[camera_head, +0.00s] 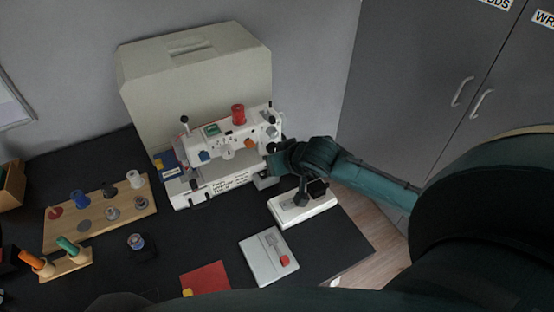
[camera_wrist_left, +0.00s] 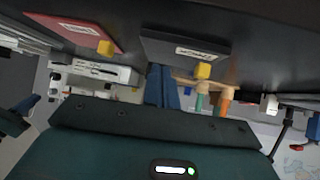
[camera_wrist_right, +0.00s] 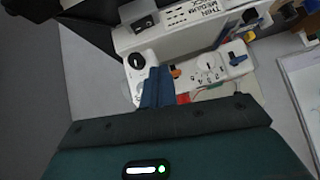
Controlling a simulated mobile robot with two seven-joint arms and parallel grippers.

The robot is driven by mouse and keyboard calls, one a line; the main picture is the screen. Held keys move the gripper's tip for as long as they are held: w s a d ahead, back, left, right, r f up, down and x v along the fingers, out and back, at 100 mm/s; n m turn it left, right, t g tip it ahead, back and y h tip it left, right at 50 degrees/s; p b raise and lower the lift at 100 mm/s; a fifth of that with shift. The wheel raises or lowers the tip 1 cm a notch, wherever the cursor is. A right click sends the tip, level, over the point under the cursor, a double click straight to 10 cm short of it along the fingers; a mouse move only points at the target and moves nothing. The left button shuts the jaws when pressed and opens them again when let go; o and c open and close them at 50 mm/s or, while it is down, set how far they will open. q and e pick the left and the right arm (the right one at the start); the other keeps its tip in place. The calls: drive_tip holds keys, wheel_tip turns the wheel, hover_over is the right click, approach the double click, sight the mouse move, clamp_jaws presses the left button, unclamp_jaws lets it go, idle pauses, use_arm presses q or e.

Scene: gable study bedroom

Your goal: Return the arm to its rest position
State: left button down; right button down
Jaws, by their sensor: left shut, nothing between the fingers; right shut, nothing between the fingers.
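A white sewing machine (camera_head: 222,160) with a red spool (camera_head: 238,115) on top stands at the back of the dark desk. My right arm reaches across from the right, with its gripper (camera_head: 272,162) at the machine's right end. In the right wrist view the blue fingers of the right gripper (camera_wrist_right: 158,88) are shut and empty, in front of the machine's face with its dials (camera_wrist_right: 208,72); I cannot tell whether they touch it. The left gripper (camera_wrist_left: 162,88) shows in the left wrist view, shut and empty. It is not seen in the head view.
A white box with a dark switch (camera_head: 301,207) lies below my right wrist. A grey pad (camera_head: 262,262), a red booklet (camera_head: 205,279), a wooden spool board (camera_head: 65,235) and a dark-bodied spool (camera_head: 136,243) lie on the desk. A beige cover (camera_head: 150,85) stands behind; grey cabinets (camera_head: 405,80) stand right.

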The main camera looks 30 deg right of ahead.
drive_tip(key=shift+s+r, duration=0.1)
idle(0.4)
drive_tip(key=s+a+f+n+y, duration=0.1)
drive_tip(key=s+a+f, duration=0.3)
drive_tip(key=s+a+f+n+y, duration=0.1)
drive_tip(key=s+a+f, duration=0.3)
drive_tip(key=f, duration=0.1)
drive_tip(key=shift+s, duration=0.25)
drive_tip(key=shift+n+t, duration=0.5)
drive_tip(key=shift+n, duration=0.4)
drive_tip(key=s+a+f, duration=0.1)
drive_tip(key=s, duration=0.2)
drive_tip(key=s+a+f, duration=0.1)
drive_tip(key=s, duration=0.2)
drive_tip(key=s+a+f, duration=0.1)
drive_tip(key=s+f, duration=0.1)
drive_tip(key=s, duration=0.1)
drive_tip(key=shift+s+a, duration=0.3)
drive_tip(key=shift+s, duration=0.1)
